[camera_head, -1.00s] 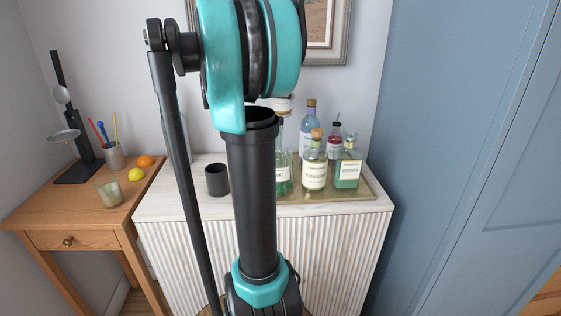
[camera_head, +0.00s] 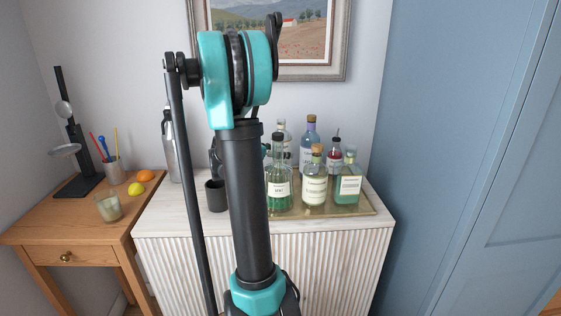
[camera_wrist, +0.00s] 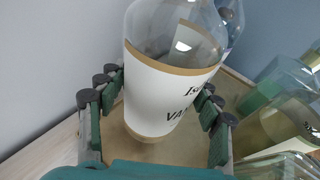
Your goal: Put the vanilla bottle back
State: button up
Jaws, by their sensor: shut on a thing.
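The vanilla bottle (camera_wrist: 165,95) is clear glass with a white, brown-edged label, partly readable as "VA". In the wrist view my gripper (camera_wrist: 158,108) is shut around it, with fingers on both sides of the label. The bottle looks upright, over the tan tray surface; I cannot tell whether its base touches. In the head view the bottle's top (camera_head: 281,125) shows behind the green mint bottle (camera_head: 278,190), at the back left of the tray (camera_head: 340,210). My arm and the mint bottle hide most of my gripper there.
On the tray also stand a pale bottle (camera_head: 315,184), a green bottle (camera_head: 348,184), a blue-violet bottle (camera_head: 310,140) and a red bottle (camera_head: 335,152). A dark cup (camera_head: 215,197) and a grey bottle (camera_head: 170,145) stand left on the cabinet. A picture frame (camera_head: 315,74) hangs behind.

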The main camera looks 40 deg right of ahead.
jog(key=shift+f, duration=1.85)
jog(key=shift+f, duration=0.1)
jog(key=o, duration=1.9)
jog(key=shift+c, duration=0.2)
jog(key=shift+a, duration=0.15)
jog(key=v, duration=1.1)
jog(key=shift+a+r, duration=0.3)
jog(key=shift+a, duration=0.05)
